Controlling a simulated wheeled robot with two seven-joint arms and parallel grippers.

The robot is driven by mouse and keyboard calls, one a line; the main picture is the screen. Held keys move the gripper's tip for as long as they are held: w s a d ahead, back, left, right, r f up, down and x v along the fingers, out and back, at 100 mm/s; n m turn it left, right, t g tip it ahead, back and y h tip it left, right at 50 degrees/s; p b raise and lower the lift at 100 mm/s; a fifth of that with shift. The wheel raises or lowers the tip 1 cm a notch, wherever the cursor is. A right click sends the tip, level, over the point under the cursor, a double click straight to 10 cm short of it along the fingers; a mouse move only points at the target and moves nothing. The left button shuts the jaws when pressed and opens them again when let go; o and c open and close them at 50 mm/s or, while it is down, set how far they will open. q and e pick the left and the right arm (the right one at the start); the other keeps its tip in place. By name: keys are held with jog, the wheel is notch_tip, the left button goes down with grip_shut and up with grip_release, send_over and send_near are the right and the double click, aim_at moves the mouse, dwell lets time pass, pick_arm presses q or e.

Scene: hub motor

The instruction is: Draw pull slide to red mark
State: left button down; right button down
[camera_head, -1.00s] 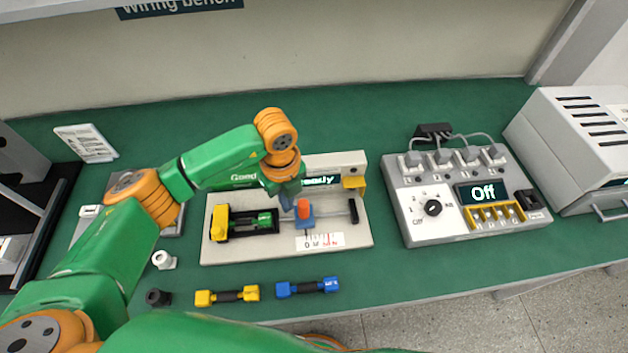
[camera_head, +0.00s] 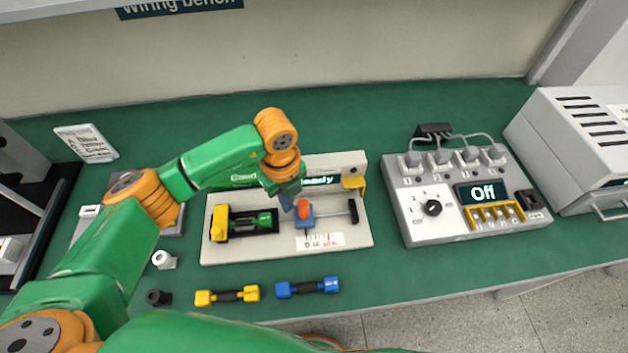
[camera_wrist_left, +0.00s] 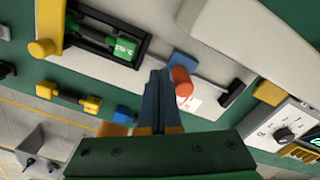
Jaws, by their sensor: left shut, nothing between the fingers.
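The pull slide (camera_head: 305,221) is a blue block with an orange-red knob (camera_head: 304,208), on a rod on the light grey fixture board (camera_head: 230,252). A white scale label (camera_head: 320,241) with red print lies just in front of it. My left gripper (camera_head: 290,203) is shut and empty, pointing down at the left side of the knob. In the left wrist view the shut fingers (camera_wrist_left: 155,90) are beside the red knob (camera_wrist_left: 181,82) and seem close to it; I cannot tell whether they touch. The blue block (camera_wrist_left: 182,60) shows partly behind it. My right gripper is not in view.
On the board, a black frame holds a green part (camera_head: 264,221) at left, and a black end bar (camera_head: 353,211) stands at right. Yellow (camera_head: 228,296) and blue (camera_head: 308,287) connectors lie in front. A grey tester reading Off (camera_head: 425,225) stands to the right.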

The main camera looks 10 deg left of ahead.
aim_at(307, 203)
pick_arm(q)
jog(key=shift+f, duration=0.1)
jog(key=shift+f+b, duration=1.35)
jog(key=shift+f, duration=0.15)
jog(key=shift+w+d+b, duration=0.15)
jog(key=shift+d+b, duration=0.1)
jog(key=shift+d, duration=0.35)
jog(key=shift+w+d+b, duration=0.15)
jog(key=shift+d+b, duration=0.05)
jog(key=shift+d, duration=0.35)
jog(key=shift+w+d+r+b, duration=0.15)
jog(key=shift+d+b, duration=0.1)
jog(key=shift+d, duration=0.25)
jog(key=shift+w+d+f+b, duration=0.15)
jog(key=shift+d+b, duration=0.15)
jog(key=shift+d, duration=0.25)
jog(key=shift+w+d+r+b, duration=0.15)
jog(key=shift+d+b, duration=0.1)
jog(key=shift+d, duration=0.25)
jog(key=shift+a, duration=0.1)
jog(key=shift+s+a+p, duration=0.2)
jog(key=shift+a+p, duration=0.3)
jog(key=shift+a, duration=0.1)
notch_tip(307, 203, up, 8)
jog(key=p, duration=0.6)
